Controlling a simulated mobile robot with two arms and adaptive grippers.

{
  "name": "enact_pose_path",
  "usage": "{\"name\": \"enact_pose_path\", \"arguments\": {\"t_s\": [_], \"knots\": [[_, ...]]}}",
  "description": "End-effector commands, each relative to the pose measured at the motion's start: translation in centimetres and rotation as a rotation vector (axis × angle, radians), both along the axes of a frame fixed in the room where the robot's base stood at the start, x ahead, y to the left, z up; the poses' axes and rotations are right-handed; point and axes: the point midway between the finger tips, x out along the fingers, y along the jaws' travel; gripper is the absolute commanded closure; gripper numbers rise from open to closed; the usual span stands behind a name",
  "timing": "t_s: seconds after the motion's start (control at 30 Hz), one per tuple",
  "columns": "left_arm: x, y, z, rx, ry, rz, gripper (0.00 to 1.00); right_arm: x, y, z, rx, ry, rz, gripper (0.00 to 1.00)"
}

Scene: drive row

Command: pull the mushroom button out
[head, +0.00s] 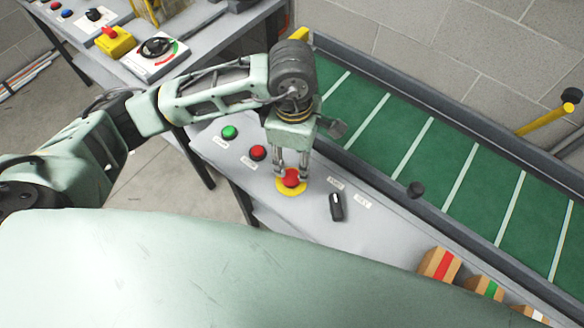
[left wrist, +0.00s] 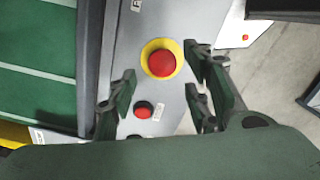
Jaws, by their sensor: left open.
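The mushroom button (head: 291,178) is red with a yellow ring around its base, set in the grey panel top (head: 310,215). Contact with the button cannot be made out. My right gripper is out of view.
A smaller red button (head: 258,153) and a green button (head: 230,132) sit to the left on the panel. A black selector knob (head: 336,206) is to the right. A green conveyor (head: 400,140) runs behind. Boxes (head: 440,265) stand at lower right.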

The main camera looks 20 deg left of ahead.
Motion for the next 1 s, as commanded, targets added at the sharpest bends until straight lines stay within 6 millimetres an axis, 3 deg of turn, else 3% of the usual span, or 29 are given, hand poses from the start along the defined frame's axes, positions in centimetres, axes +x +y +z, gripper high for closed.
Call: {"name": "enact_pose_path", "arguments": {"t_s": [0.13,0.6,0.93,1.0], "knots": [[0.4,1.3,-0.7,0.05,-0.009,0.005,0.55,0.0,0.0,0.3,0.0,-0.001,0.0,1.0],[0.4,1.2,-7.2,0.046,-0.008,0.004,0.55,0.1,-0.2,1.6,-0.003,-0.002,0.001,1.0],[0.4,1.1,-7.7,0.045,-0.01,0.003,0.55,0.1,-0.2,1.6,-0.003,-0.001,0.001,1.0],[0.4,1.1,-7.7,0.045,-0.01,0.003,0.6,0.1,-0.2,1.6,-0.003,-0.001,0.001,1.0]]}}
